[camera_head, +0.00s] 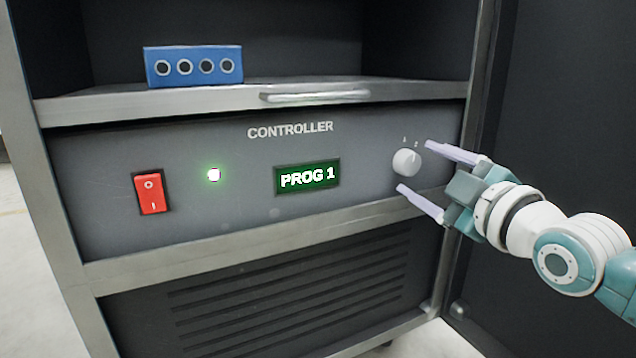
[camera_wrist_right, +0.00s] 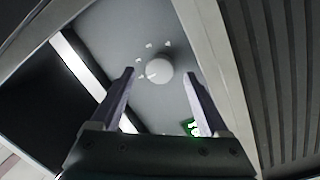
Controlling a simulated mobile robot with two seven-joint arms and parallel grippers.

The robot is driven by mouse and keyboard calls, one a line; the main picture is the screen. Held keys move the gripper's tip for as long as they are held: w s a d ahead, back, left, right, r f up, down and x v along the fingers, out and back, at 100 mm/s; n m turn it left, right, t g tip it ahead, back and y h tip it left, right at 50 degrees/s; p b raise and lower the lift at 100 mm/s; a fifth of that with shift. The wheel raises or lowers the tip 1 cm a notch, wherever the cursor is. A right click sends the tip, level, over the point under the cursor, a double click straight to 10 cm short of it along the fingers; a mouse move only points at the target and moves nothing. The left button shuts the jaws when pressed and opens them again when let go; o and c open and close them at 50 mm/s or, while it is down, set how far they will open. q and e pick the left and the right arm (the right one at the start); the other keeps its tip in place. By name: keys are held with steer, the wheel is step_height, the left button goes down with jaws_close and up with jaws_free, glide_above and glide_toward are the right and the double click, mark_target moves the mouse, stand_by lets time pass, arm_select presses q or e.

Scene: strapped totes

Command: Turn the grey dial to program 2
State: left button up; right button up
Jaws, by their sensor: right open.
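The grey dial (camera_head: 407,162) is a pale round knob at the right end of the controller panel (camera_head: 240,215), with small marks above it. The display (camera_head: 308,177) reads PROG 1. My right gripper (camera_head: 415,167) is open, its two pale fingers pointing at the panel, one above and one below the dial in the head view. In the right wrist view the dial (camera_wrist_right: 159,71) shows beyond the open fingertips, roughly between them; the fingers appear apart from it. A short line on the knob is visible there. My left gripper is not in view.
A red rocker switch (camera_head: 150,193) and a lit green lamp (camera_head: 214,174) are on the panel's left side. A shelf edge with a metal handle (camera_head: 315,96) juts out above, bearing a blue block (camera_head: 193,66) with several round holes. A metal rail (camera_head: 240,244) runs below. A dark door stands open at right.

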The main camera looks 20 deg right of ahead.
mark_target(407, 163)
steer(key=shift+w+b, duration=0.55)
steer(key=shift+w, duration=0.65)
steer(key=shift+c, duration=0.4)
jaws_close()
